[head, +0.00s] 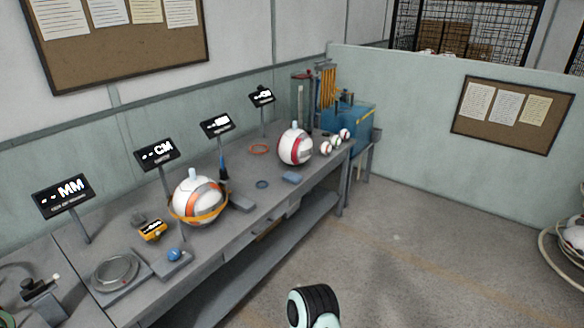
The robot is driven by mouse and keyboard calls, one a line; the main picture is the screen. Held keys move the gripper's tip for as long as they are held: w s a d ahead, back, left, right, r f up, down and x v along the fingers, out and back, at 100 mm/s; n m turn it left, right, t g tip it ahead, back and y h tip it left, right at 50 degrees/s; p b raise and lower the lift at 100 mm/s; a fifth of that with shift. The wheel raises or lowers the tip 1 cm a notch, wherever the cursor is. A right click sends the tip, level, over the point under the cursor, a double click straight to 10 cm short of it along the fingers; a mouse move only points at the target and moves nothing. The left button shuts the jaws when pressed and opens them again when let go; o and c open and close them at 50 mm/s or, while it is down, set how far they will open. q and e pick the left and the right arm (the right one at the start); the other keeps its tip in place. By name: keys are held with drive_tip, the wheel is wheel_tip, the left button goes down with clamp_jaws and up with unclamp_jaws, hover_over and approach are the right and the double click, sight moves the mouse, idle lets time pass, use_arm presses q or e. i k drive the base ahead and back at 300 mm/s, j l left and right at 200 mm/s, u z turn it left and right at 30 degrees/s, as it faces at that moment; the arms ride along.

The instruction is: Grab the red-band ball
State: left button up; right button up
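The red-band ball (295,146) is a large white ball with a dark red band and a pale cap on top. It sits toward the far right end of the grey workbench (235,225). Neither of my grippers shows in the head view. Only a rounded black and pale part of my own body is visible at the bottom edge, over the floor and apart from the bench.
A white ball with orange bands (198,199) stands nearer on the bench. Small balls (326,148) and a blue bin (350,118) are beyond the red-band ball. Display stands (158,152) line the back.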

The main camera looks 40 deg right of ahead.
sight(294, 146)
drive_tip(key=k+l+z, duration=0.1)
drive_tip(key=z, duration=1.05)
